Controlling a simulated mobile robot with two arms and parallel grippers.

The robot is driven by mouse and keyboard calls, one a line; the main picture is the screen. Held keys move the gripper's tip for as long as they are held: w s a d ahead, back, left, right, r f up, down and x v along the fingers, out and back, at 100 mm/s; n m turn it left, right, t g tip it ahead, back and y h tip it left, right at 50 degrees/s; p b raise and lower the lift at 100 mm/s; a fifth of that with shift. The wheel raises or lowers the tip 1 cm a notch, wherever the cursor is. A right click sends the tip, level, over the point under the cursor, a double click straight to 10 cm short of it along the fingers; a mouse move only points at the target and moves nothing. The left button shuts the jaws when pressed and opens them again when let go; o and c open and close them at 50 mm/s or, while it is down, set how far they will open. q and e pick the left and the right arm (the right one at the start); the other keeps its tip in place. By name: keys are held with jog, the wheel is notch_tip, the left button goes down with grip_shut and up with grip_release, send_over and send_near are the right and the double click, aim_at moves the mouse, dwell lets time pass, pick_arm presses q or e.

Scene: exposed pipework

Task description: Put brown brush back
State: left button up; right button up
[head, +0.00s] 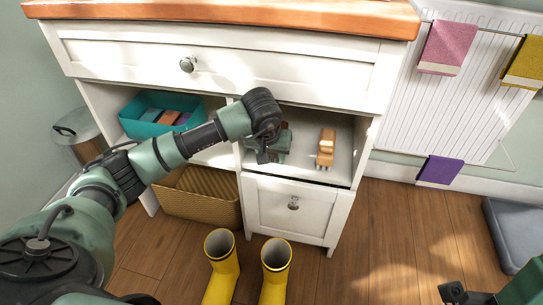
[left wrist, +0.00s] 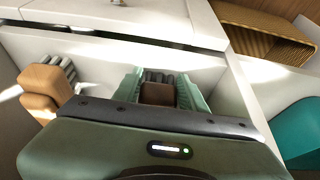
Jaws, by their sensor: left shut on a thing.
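My left gripper (head: 272,152) reaches into the right open shelf of the white cabinet. In the left wrist view its green fingers (left wrist: 163,92) are shut on a brown brush (left wrist: 160,95), with grey bristles pointing away from the gripper. The brush is close to the shelf surface; I cannot tell whether it touches. In the head view the gripper and wrist hide the brush.
The cabinet (head: 215,55) has a drawer above the shelf and a smaller door or drawer (head: 290,208) below. A teal bin (head: 135,128) is in the left compartment, with a wicker basket (head: 200,198) below. Yellow boots (head: 275,265) stand in front. Shelf around the tan brush is clear.

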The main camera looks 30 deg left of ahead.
pick_arm(q)
jog(key=shift+f, duration=0.1)
jog(key=o, duration=1.2)
